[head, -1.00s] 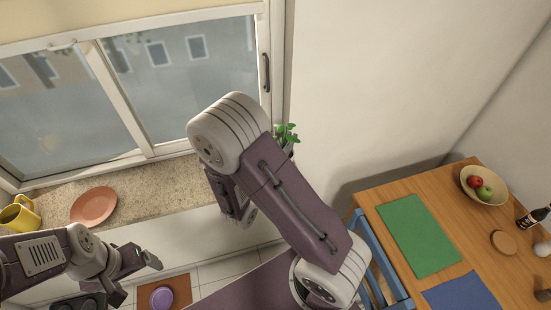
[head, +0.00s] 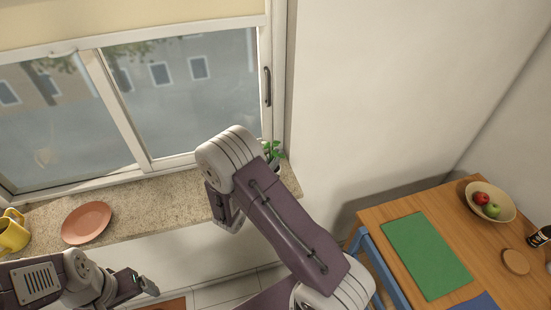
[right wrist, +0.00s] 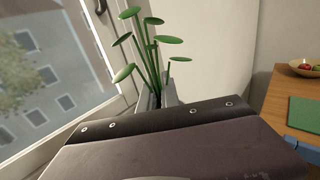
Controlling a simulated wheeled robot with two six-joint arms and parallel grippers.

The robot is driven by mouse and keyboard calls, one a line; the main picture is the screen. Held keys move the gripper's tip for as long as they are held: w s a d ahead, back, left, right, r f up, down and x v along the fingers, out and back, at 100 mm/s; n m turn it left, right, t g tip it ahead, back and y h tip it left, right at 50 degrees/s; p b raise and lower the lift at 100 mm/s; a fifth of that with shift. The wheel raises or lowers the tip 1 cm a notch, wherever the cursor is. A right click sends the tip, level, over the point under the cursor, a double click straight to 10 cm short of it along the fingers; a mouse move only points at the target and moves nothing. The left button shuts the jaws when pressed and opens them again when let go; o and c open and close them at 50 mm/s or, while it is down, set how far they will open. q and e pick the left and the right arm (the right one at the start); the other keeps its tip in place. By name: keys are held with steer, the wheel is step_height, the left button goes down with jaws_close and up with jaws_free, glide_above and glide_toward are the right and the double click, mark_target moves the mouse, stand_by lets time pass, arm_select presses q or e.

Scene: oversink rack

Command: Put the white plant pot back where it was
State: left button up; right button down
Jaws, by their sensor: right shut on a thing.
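The plant's green leaves (head: 273,150) show just past my right arm in the head view, by the right end of the window sill. Only a small greyish part of the pot (head: 275,163) shows there; my arm hides the rest. In the right wrist view the green stems rise from the pot (right wrist: 169,92), behind the dark edge of my right gripper (right wrist: 155,118). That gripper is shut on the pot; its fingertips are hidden. Whether the pot touches the sill is hidden. My left gripper (head: 146,285) is at the lower left, apart from the pot; its jaw opening is unclear.
The speckled stone sill (head: 150,207) holds a terracotta plate (head: 87,222) and a yellow mug (head: 12,234) at the left. The window frame (head: 278,70) and wall stand close to the plant. A wooden table (head: 385,212) with a fruit bowl (head: 502,210) is at the right.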

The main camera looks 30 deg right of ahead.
steer(key=shift+w+f, duration=0.15)
steer(key=shift+f, duration=0.45)
steer(key=shift+f, duration=0.15)
steer(key=c, duration=1.7)
jaws_free()
steer(key=shift+o, duration=0.6)
